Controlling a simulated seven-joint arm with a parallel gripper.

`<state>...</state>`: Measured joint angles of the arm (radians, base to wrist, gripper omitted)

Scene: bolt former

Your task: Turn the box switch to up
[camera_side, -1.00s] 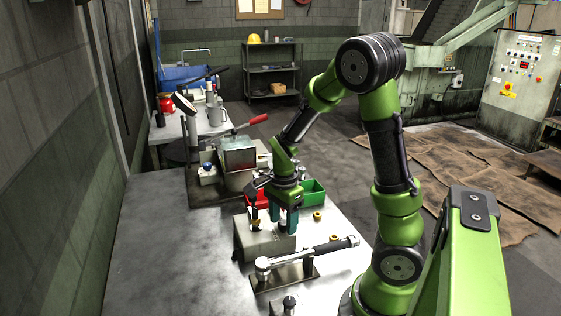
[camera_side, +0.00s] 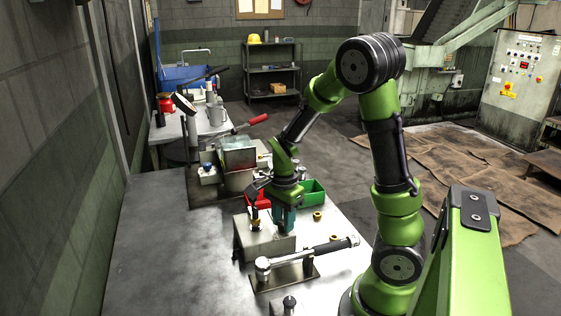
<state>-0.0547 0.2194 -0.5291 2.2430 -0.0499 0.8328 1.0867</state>
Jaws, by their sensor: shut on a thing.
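The grey metal box (camera_side: 266,246) stands on the near workbench. My gripper (camera_side: 283,230) points straight down at the box's top, toward its right side. Its teal fingers are shut on the box switch, which they hide, so its setting cannot be read. A small dark and yellow part (camera_side: 254,222) shows on the box's top, left of the fingers.
A long-handled tool on a dark plate (camera_side: 300,257) lies in front of the box. Red (camera_side: 258,199) and green (camera_side: 313,191) bins stand behind. A brass nut (camera_side: 317,216) lies to the right. The bench's left side is clear.

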